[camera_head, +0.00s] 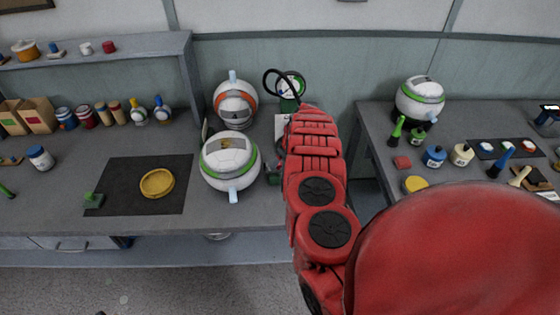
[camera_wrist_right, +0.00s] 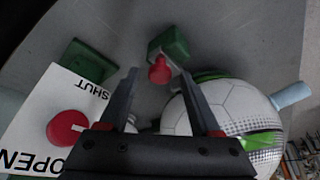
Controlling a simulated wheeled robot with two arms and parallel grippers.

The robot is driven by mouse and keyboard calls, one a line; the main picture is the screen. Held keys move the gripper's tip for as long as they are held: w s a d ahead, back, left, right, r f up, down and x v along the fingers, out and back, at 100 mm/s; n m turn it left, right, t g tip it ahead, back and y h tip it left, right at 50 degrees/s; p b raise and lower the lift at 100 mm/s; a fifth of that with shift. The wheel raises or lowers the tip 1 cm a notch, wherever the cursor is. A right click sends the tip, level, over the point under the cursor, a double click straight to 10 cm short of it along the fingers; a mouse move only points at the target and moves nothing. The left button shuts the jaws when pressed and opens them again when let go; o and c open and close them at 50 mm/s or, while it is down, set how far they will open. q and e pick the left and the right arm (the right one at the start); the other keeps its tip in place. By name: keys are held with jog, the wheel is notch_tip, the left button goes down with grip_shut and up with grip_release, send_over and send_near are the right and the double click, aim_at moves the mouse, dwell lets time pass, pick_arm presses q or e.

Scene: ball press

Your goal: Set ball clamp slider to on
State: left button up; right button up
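In the right wrist view, a small red knob (camera_wrist_right: 160,70) on a green block (camera_wrist_right: 171,44) looks like the ball clamp slider. A white ball with green bands (camera_wrist_right: 230,114) lies close beside it on the right. My right gripper (camera_wrist_right: 158,76) is open, its fingers on either side of the red knob with gaps. I cannot tell how deep the knob sits between them. In the head view the ball (camera_head: 229,160) sits left of my red right arm, which hides the gripper and slider. My left gripper is not in view.
A white panel marked SHUT and OPEN (camera_wrist_right: 40,112) has a round red knob (camera_wrist_right: 66,128), left of my gripper. Another ball (camera_head: 235,104) stands behind. A dark mat (camera_head: 130,168) holds a yellow dish (camera_head: 157,183). A second table (camera_head: 470,133) with small items is at right.

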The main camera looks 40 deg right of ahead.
grip_shut()
dwell(1.2)
